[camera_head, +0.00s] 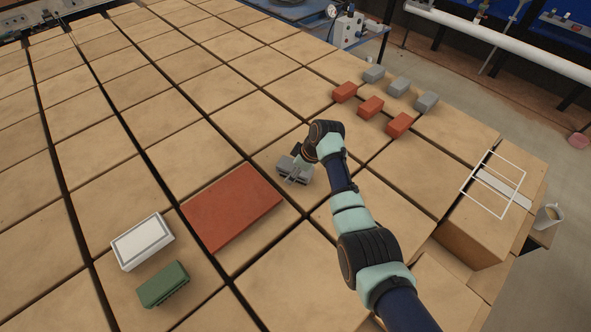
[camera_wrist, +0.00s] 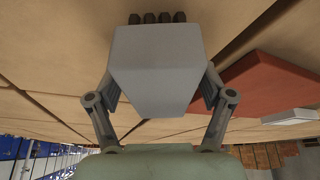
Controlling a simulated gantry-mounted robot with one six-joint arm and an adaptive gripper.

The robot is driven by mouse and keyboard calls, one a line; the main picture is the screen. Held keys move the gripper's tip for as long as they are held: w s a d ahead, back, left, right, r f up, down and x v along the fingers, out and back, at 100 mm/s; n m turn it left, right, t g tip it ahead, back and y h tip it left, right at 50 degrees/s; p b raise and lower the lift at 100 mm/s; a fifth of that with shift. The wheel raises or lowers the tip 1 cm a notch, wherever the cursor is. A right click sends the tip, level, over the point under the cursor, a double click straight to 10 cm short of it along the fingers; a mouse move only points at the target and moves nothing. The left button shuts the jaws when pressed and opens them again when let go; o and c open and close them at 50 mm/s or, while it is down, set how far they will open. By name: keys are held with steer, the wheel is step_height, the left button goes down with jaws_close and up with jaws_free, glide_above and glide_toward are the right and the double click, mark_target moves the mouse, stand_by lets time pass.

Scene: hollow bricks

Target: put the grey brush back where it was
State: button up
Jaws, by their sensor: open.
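The grey brush (camera_wrist: 155,75) fills the middle of the wrist view as a grey block with several dark tufts at its far edge. My gripper (camera_wrist: 160,92) has one finger on each side of it, with the jaws open. I cannot tell whether the fingers touch its sides. In the head view the brush (camera_head: 284,163) is a small grey shape on the tiled surface, partly hidden by my gripper (camera_head: 295,173), just right of the red slab (camera_head: 232,215).
A white box (camera_head: 142,240) and a green block-like object (camera_head: 163,285) lie at lower left. Several red bricks (camera_head: 370,106) and grey bricks (camera_head: 398,86) stand at the back right. A white outlined frame (camera_head: 478,205) and a cup (camera_head: 547,216) are at the right. The left tiles are clear.

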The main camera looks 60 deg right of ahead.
steer(key=shift+r, duration=0.4)
steer(key=p+v, duration=0.3)
steer(key=v, duration=0.8)
steer(key=shift+s+r, duration=0.2)
steer(key=shift+r, duration=0.05)
steer(key=w+a+r+t+h, duration=0.1)
steer(key=w+a, duration=0.3)
steer(key=a, duration=0.6)
steer(key=w+a+r+t, duration=0.2)
steer(key=w+a, duration=0.3)
steer(key=a, duration=0.5)
steer(key=w+a+r+t+h, duration=0.1)
steer(key=w+a, duration=0.3)
steer(key=a, duration=0.6)
steer(key=s+a+r+t+y, duration=0.1)
steer(key=s+a+r+t, duration=0.1)
steer(key=a, duration=0.7)
steer(key=s+a+r+t+y, duration=0.1)
steer(key=s+a+r, duration=0.3)
steer(key=a, duration=0.5)
step_height(320, 180, up, 2)
steer(key=shift+s+a+r+t, duration=0.25)
steer(key=shift+s+t, duration=0.15)
steer(key=shift+t, duration=0.2)
